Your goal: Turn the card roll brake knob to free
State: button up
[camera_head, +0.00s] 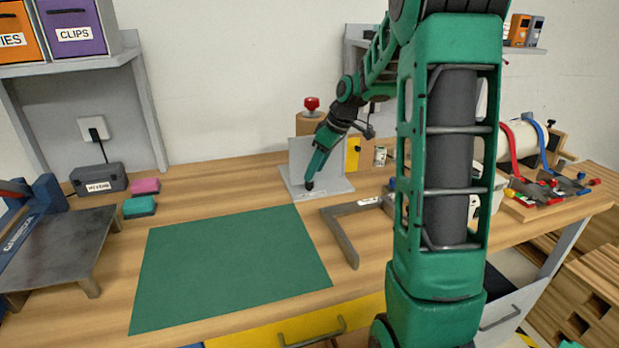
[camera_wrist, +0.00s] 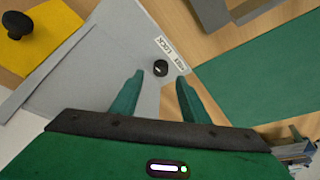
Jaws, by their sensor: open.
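A small round black knob (camera_wrist: 160,67) sits on a grey metal stand (camera_wrist: 115,55), beside a white label (camera_wrist: 172,52) that appears to read FREE and LOCK. A short pale mark shows on its top; I cannot tell which word it points to. My gripper (camera_wrist: 159,77) is open, its two green fingers on either side of the knob in the picture, tips just short of it. I cannot tell whether they touch it. In the head view my gripper (camera_head: 311,181) reaches down over the foot of the grey stand (camera_head: 337,186), hiding part of it.
A yellow plate (camera_wrist: 38,38) with a black knob is on the stand's side. A red-topped brown post (camera_head: 311,106) stands behind. A grey L-shaped square (camera_head: 344,240) and a green mat (camera_head: 230,265) lie in front.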

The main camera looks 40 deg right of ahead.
jog(key=v, duration=0.6)
jog(key=shift+r, duration=0.3)
jog(key=shift+c, duration=1.4)
jog(key=m+g+h, duration=0.2)
jog(key=m+h, duration=0.4)
jog(key=m, duration=1.2)
send_near(309, 186)
jog(key=x, duration=0.2)
jog(key=w+x, duration=0.1)
jog(key=x, duration=0.2)
jog(key=d+x, duration=0.1)
jog(key=x, duration=0.2)
jog(key=shift+w+r, duration=0.15)
jog(key=shift+r, duration=0.05)
jog(key=shift+c, duration=0.2)
jog(key=shift+a, duration=0.1)
grip_shut()
